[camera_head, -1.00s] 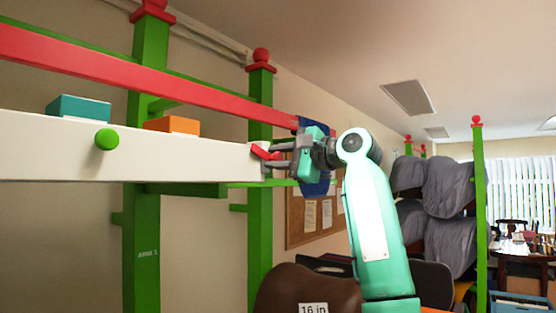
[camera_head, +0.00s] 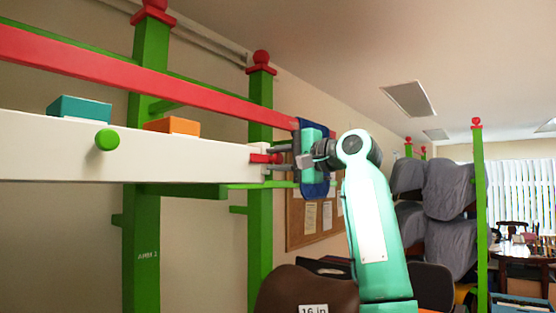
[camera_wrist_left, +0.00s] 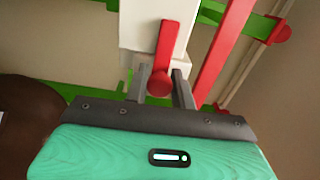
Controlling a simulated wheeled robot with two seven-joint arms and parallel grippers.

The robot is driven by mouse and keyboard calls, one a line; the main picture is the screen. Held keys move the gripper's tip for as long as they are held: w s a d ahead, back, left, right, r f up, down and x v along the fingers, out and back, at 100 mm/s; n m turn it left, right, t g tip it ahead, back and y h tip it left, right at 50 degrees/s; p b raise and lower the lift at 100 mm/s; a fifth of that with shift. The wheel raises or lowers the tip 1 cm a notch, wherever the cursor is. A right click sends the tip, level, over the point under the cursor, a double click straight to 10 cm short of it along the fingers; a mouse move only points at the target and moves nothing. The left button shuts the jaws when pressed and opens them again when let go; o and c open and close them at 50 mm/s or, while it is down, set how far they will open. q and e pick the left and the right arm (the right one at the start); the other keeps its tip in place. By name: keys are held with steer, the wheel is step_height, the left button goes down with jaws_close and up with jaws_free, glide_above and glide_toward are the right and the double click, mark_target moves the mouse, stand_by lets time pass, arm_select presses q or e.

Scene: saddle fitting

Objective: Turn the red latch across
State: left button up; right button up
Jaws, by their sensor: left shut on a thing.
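The red latch (camera_head: 260,158) is on the right end of the white beam (camera_head: 190,155). It lies about level, along the beam. In the left wrist view the latch (camera_wrist_left: 168,42) runs lengthwise over the white end, its round red knob nearest me. My left gripper (camera_head: 270,159) reaches to the beam end with its fingers pointing left. In the left wrist view its fingers (camera_wrist_left: 161,82) stand on either side of the knob, shut on the latch. The fingers partly hide the beam's end. My right gripper is in neither view.
A red rail (camera_head: 150,82) runs above the beam between green posts (camera_head: 260,200). A teal box (camera_head: 80,108) and an orange box (camera_head: 172,125) sit behind the beam's top edge. A green knob (camera_head: 107,139) is on its face. A brown saddle (camera_head: 305,292) is below.

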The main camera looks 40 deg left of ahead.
arm_select(q)
steer(key=o, duration=0.9)
steer(key=shift+d+f, duration=0.1)
steer(key=shift+d, duration=0.35)
steer(key=w+d+b, duration=0.1)
steer(key=d+b, duration=0.2)
steer(key=d, duration=1)
steer(key=shift+w+b, duration=0.25)
steer(key=shift+b, duration=0.1)
steer(key=shift+a, duration=0.1)
